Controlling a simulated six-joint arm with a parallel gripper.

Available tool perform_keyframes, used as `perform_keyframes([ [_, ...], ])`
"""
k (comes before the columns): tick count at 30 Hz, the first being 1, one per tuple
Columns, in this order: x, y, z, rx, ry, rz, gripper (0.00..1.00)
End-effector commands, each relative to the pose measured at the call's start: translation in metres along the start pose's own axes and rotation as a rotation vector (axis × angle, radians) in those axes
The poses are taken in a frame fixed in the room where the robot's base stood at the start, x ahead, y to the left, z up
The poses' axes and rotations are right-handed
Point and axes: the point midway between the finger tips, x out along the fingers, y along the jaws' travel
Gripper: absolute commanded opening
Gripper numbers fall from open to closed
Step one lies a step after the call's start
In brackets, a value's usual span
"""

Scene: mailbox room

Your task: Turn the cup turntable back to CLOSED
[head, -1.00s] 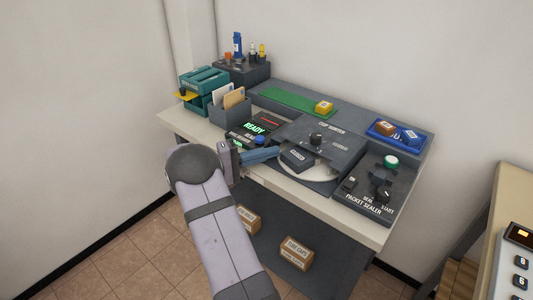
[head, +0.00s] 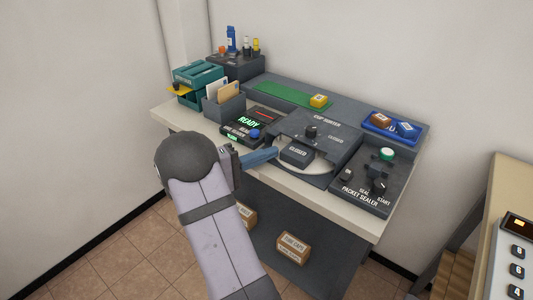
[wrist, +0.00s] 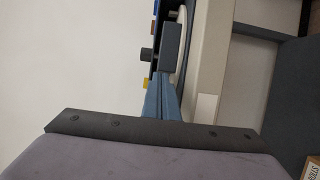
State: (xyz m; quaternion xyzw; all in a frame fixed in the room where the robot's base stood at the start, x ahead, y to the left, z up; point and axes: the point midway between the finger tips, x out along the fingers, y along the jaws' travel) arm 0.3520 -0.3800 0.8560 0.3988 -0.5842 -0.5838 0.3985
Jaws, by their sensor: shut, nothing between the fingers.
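A black knob (head: 311,131) stands on the sorter plate behind the block. The packet sealer (head: 375,180) is to the right. A screen reading READY (head: 249,122) with a blue button (head: 254,134) is behind my gripper. The bench's front edge (head: 330,210) runs below.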

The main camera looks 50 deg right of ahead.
Motion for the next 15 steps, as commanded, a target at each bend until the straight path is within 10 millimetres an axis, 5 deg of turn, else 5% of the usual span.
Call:
perform_keyframes([
  [8,-0.004,0.0,0.0,0.0,0.0,0.0,0.0],
  [15,-0.03,-0.001,0.003,0.0,0.004,0.001,0.0],
])
